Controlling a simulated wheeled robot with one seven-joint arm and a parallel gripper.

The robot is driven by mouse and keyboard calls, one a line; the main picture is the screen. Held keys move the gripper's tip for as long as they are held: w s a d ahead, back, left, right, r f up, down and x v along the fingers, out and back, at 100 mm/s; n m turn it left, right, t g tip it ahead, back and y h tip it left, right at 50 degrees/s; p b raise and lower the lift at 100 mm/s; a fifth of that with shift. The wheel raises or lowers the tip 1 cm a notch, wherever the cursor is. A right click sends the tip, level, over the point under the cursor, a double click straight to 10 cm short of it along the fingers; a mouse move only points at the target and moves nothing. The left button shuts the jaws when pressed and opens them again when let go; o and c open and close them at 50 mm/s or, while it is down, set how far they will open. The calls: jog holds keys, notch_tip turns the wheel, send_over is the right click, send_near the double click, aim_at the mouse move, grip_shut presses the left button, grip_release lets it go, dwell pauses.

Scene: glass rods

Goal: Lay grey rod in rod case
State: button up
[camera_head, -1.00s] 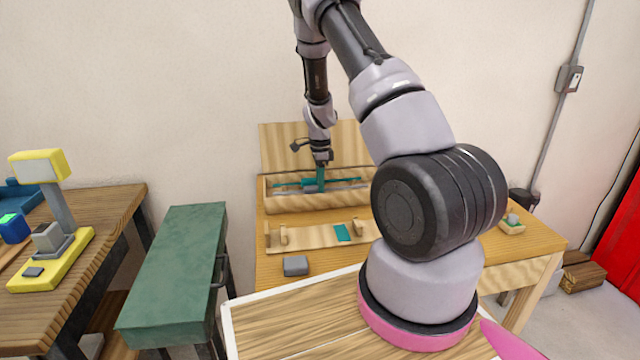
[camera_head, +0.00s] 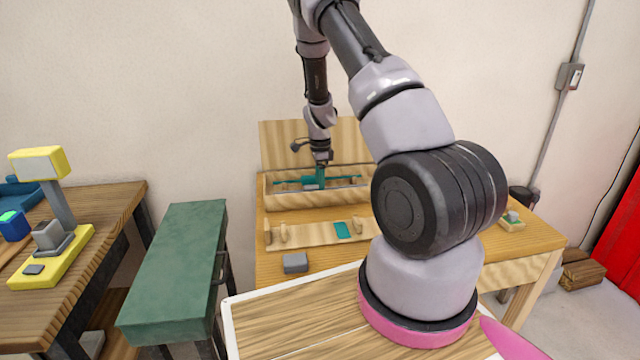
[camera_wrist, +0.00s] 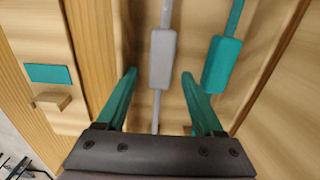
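The grey rod (camera_wrist: 161,58), with a thicker block at its middle, lies inside the wooden rod case (camera_head: 300,201), whose lid stands open at the back. A teal rod (camera_wrist: 222,62) lies beside it on the right in the wrist view, also within the case. My gripper (camera_wrist: 158,76) is low over the case with its teal fingers apart, one on each side of the grey rod and with a gap to it. In the head view my gripper (camera_head: 320,182) hides part of the rods, and my arm hides the case's right end.
A low wooden rack (camera_head: 310,236) with upright holders and a teal patch (camera_head: 342,230) stands in front of the case. A grey block (camera_head: 295,263) sits nearer on the table. A green bench (camera_head: 175,265) and a side table with a yellow device (camera_head: 50,258) are at left.

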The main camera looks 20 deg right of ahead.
jog(key=s+a+r+n+t+y, duration=0.15)
jog(key=s+r, duration=0.25)
jog(key=r, duration=0.7)
jog(key=s+a+r+n+t, duration=0.1)
jog(key=s+a+r+n, duration=0.15)
jog(key=r, duration=0.75)
jog(key=s+a+r+n+t+y, duration=0.1)
jog(key=s+a+r+n, duration=0.2)
jog(key=r, duration=0.8)
jog(key=s+a+r+n+t, duration=0.1)
jog(key=s+r+n, duration=0.3)
jog(key=s, duration=0.6)
jog(key=s+a+r+n+t, duration=0.1)
jog(key=s+r+n, duration=0.4)
jog(key=s, duration=0.5)
jog(key=shift+s+a+t, duration=0.4)
jog(key=shift+t, duration=0.45)
